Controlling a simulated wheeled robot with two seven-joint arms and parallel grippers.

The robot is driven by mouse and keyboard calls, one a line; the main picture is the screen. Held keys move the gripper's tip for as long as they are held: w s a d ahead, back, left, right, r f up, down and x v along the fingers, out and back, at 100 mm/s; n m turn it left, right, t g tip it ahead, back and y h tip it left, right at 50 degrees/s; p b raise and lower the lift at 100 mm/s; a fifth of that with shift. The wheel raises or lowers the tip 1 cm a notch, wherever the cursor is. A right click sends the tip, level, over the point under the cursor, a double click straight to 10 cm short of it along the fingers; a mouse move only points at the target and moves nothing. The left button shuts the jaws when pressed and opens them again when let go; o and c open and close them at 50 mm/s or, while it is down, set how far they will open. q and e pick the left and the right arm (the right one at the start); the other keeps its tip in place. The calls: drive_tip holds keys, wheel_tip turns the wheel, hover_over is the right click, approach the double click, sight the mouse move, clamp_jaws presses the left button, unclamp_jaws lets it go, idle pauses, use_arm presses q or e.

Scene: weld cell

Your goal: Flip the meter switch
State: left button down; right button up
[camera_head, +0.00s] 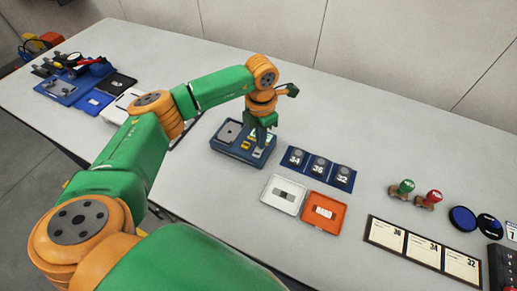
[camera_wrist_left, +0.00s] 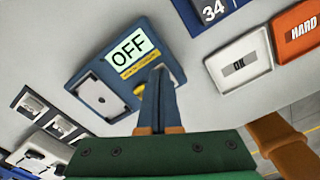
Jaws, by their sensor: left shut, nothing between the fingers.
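The meter (camera_head: 235,155) is a dark blue box on the table, below my left gripper (camera_head: 263,137) in the head view. In the left wrist view the meter (camera_wrist_left: 118,78) shows a pale green display (camera_wrist_left: 130,47) reading OFF, a yellow label strip (camera_wrist_left: 139,65) and a grey plate (camera_wrist_left: 98,97). My left gripper (camera_wrist_left: 158,75) is shut and empty, its fingertips pointing down over the meter near the yellow label. My right gripper is out of view.
A blue strip numbered 34, 36, 32 (camera_head: 317,187), a white OK tray (camera_head: 270,200) and an orange HARD tray (camera_head: 312,221) lie right of the meter. Green and red stamps (camera_head: 428,199) stand farther right. Blue trays with tools (camera_head: 55,87) are at the left.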

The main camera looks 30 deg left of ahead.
use_arm(q)
drive_tip(key=shift+f, duration=0.25)
wheel_tip(320, 180, up, 7)
drive_tip(key=p, duration=0.5)
drive_tip(key=shift+r, duration=0.15)
